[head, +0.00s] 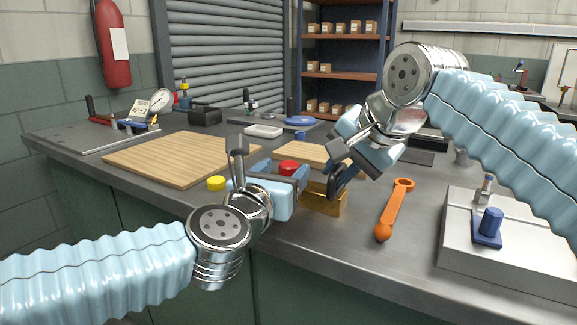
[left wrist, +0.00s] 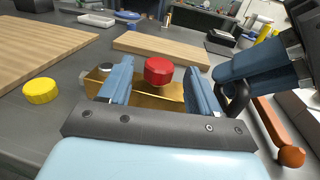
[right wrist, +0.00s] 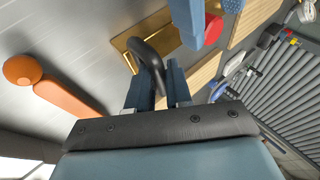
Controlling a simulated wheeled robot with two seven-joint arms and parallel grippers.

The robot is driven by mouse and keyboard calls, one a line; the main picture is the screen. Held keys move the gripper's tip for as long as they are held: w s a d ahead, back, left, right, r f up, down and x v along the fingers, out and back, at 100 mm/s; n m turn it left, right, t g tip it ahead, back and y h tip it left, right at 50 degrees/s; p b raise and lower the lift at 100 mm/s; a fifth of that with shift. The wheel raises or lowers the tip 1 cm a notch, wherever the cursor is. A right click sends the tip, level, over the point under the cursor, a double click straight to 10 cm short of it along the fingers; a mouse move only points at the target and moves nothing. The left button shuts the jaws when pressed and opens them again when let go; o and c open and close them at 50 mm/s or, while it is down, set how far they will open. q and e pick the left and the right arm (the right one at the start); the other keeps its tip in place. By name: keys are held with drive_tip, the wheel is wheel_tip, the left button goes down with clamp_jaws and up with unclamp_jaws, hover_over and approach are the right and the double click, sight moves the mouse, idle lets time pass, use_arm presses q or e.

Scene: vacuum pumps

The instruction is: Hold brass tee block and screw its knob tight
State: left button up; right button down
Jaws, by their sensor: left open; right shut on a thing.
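The brass tee block (head: 325,203) sits on the grey bench near its front edge, partly hidden by both grippers. A red knob (head: 289,167) shows at its top; in the left wrist view the knob (left wrist: 158,70) stands between my left fingers. My left gripper (left wrist: 157,78) is open, one finger on each side of the knob, with a visible gap on the left; contact on the right is unclear. My right gripper (right wrist: 158,82) is shut on a black curved handle (right wrist: 148,55) at the block's side. The handle's joint with the block is hard to see.
A yellow cap (head: 216,183) lies left of the block and an orange wrench (head: 394,210) right of it. A grey box (head: 455,232) with a blue clamp fills the right. Wooden boards (head: 180,158) lie behind. Bare bench shows around the wrench.

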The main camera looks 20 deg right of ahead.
sight(283, 169)
use_arm(q)
drive_tip(key=shift+x, duration=1.65)
drive_tip(key=shift+f, duration=0.15)
drive_tip(key=shift+c, duration=0.4)
drive_tip(key=c, duration=0.9)
drive_tip(key=shift+w, duration=0.1)
drive_tip(key=m+g+h, duration=0.2)
drive_tip(key=g, duration=0.1)
drive_tip(key=shift+w+a+m+h, duration=0.1)
drive_tip(key=shift+m+h, duration=0.2)
drive_tip(key=shift+h, duration=0.1)
drive_tip(key=shift+s+m+g+h, duration=0.2)
drive_tip(key=shift+m+g+h, duration=1.2)
drive_tip(key=shift+g, duration=0.8)
drive_tip(key=shift+m+g, duration=0.3)
drive_tip(key=shift+m, duration=0.1)
drive_tip(key=shift+s, duration=0.1)
